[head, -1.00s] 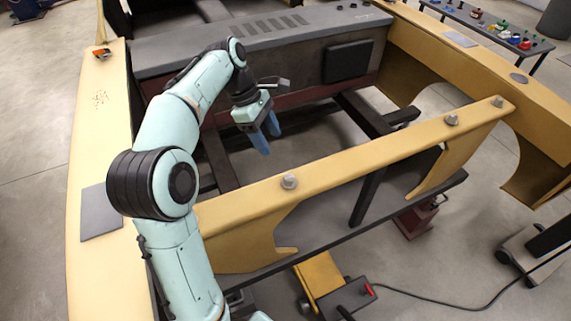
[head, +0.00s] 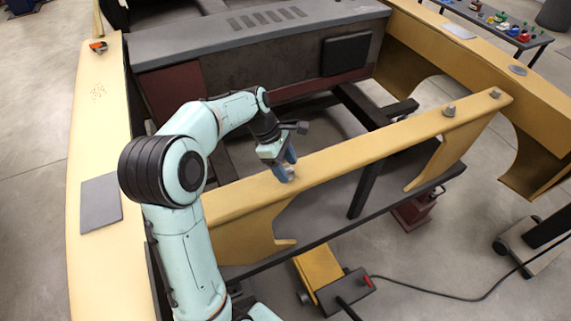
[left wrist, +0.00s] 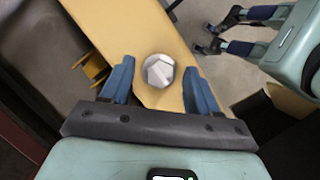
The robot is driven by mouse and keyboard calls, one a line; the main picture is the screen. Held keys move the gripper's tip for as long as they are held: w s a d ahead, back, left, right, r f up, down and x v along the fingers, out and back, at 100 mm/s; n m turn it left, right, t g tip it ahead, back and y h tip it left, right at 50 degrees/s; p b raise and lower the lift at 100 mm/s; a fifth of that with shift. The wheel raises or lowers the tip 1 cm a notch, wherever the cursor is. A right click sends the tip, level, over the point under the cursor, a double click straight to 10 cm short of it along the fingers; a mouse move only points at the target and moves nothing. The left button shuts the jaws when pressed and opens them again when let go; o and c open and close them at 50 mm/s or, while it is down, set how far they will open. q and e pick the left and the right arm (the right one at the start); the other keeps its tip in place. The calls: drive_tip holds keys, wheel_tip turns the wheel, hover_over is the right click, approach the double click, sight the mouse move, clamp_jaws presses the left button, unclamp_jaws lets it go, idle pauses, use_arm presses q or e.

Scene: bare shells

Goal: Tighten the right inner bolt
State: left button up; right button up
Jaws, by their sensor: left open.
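A yellow cross beam (head: 350,157) carries silver hex bolts. The right inner bolt (head: 448,110) stands on the beam's right part, with another bolt (head: 495,93) beyond it near the right end. My left gripper (head: 284,168) is at a different bolt, farther left on the beam. In the left wrist view this bolt (left wrist: 158,71) sits between the spread blue fingers of my left gripper (left wrist: 160,82), with gaps on both sides. In the head view the fingers partly hide that bolt (head: 290,175).
A grey box-like housing (head: 260,50) stands behind the beam. Yellow side rails run along the left (head: 95,150) and right (head: 480,65). A yellow and black device (head: 330,285) with a cable lies below the beam. A table (head: 500,25) with coloured parts stands at back right.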

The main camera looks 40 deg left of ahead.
use_arm(q)
drive_tip(key=c, duration=1)
drive_tip(key=shift+c, duration=0.2)
